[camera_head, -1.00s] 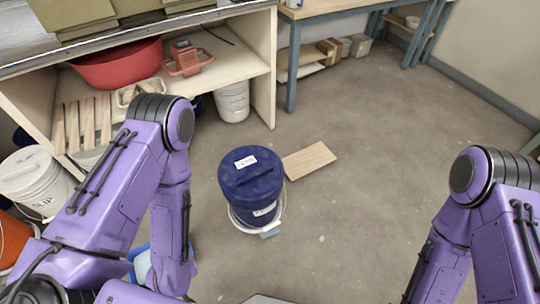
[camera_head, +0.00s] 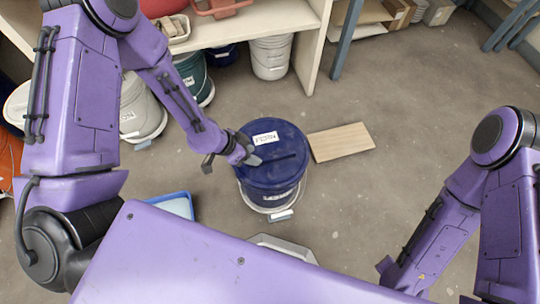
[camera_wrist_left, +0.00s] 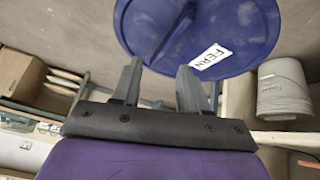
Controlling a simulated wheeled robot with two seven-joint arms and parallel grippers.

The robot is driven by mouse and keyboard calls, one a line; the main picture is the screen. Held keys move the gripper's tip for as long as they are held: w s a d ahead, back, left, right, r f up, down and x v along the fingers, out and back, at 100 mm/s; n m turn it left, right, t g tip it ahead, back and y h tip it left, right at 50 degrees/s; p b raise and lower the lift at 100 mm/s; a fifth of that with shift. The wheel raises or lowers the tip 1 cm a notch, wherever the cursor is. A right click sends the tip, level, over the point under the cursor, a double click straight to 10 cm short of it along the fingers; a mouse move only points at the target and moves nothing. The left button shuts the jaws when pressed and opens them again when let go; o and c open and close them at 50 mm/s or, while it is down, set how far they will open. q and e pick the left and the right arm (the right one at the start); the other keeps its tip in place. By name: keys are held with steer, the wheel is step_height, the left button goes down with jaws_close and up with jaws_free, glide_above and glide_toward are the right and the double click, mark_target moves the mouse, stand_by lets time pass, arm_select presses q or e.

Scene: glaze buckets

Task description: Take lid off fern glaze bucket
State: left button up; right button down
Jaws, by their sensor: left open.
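The fern bucket (camera_head: 262,192) is dark blue and stands upright on the floor in the middle of the head view. Its round blue lid (camera_head: 282,138) is on it, with a raised bar across the top and a white label. In the wrist view the label on the lid (camera_wrist_left: 245,35) reads FERN. My left gripper (camera_head: 232,163) is at the lid's left edge in the head view. In the wrist view its open fingers (camera_wrist_left: 160,68) point at the lid's bar (camera_wrist_left: 178,30), with nothing between them. My right gripper cannot be made out.
A wooden board (camera_head: 341,142) lies on the floor right of the bucket. A blue tray (camera_head: 176,205) lies to its left. White (camera_head: 140,108) and green (camera_head: 195,78) buckets stand by the shelf unit (camera_head: 312,45). The floor at right is clear.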

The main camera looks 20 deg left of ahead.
mark_target(273, 157)
arm_select(q)
steer(key=w+m, duration=0.2)
steer(key=shift+w+a+f+m+b, duration=0.1)
steer(key=shift+w+f+m+b, duration=0.1)
steer(key=shift+f+m+b, duration=0.15)
steer(key=b+x, duration=0.1)
steer(key=x, duration=0.3)
steer(key=d+b+x, duration=0.1)
steer(key=x, duration=0.4)
steer(key=shift+s+r, duration=0.1)
steer(key=shift+r, duration=0.05)
arm_select(e)
step_height(273, 157, down, 4)
steer(key=shift+r, duration=0.15)
arm_select(q)
jaws_close()
arm_select(e)
steer(key=shift+w, duration=0.1)
